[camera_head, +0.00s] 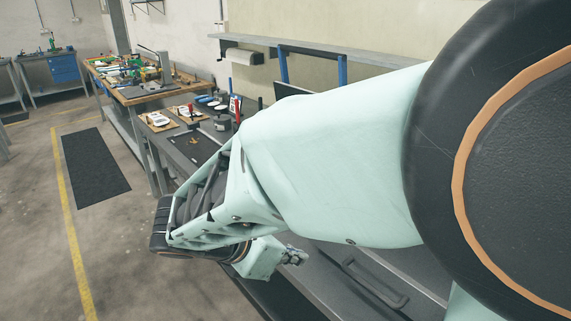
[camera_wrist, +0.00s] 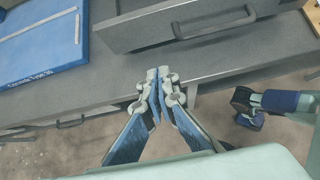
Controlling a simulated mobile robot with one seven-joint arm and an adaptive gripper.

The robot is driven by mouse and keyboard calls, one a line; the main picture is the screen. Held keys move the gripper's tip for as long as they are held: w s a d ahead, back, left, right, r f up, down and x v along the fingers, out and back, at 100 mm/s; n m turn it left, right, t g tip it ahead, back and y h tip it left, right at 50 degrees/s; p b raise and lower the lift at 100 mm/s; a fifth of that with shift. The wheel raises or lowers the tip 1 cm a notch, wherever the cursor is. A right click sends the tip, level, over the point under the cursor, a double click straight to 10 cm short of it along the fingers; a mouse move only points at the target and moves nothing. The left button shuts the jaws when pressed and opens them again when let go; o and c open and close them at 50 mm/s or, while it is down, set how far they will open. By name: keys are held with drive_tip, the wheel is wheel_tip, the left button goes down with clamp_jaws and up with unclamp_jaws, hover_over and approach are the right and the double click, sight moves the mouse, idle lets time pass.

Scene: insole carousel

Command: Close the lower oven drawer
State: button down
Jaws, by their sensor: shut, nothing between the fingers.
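A grey drawer front (camera_wrist: 140,36) with a long dark bar handle (camera_wrist: 215,24) shows at the top of the wrist view, above a grey worktop edge. A panel with a dark handle (camera_head: 376,284) also shows at the lower right of the head view, partly hidden by my arm. How far the drawer is pulled out cannot be told. My gripper (camera_wrist: 160,74) is shut and empty, its fingertips together in front of the worktop edge, below and left of the handle and apart from it. In the head view, my gripper (camera_head: 294,256) shows small beside the grey unit.
A blue box (camera_wrist: 45,48) lies on the worktop left of the drawer. Another handle (camera_wrist: 72,122) sits below the worktop edge. A bench with tools (camera_head: 150,90) stands further back. A black mat (camera_head: 95,167) lies on the open floor at left.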

sight(338, 255)
drive_tip(key=b+x, duration=0.2)
drive_tip(key=x, duration=0.8)
drive_tip(key=shift+w+d+f, duration=0.15)
drive_tip(key=shift+w+d+r, duration=0.2)
drive_tip(key=shift+w+d, duration=0.55)
drive_tip(key=shift+d, duration=0.25)
drive_tip(key=shift+w+d, duration=0.35)
drive_tip(key=shift+d, duration=0.1)
drive_tip(key=w+d, duration=0.4)
drive_tip(key=d, duration=0.1)
drive_tip(key=w+d+p, duration=0.1)
drive_tip(key=w+d, duration=0.3)
drive_tip(key=d, duration=0.2)
drive_tip(key=w+d+p, duration=0.1)
drive_tip(key=w+d, duration=0.3)
drive_tip(key=d, duration=0.2)
drive_tip(key=shift+w+d, duration=0.1)
drive_tip(key=shift+w, duration=0.15)
drive_tip(key=shift+w+d+r, duration=0.1)
drive_tip(key=shift+d+r, duration=0.05)
drive_tip(key=shift+r, duration=0.1)
drive_tip(key=shift+p, duration=0.3)
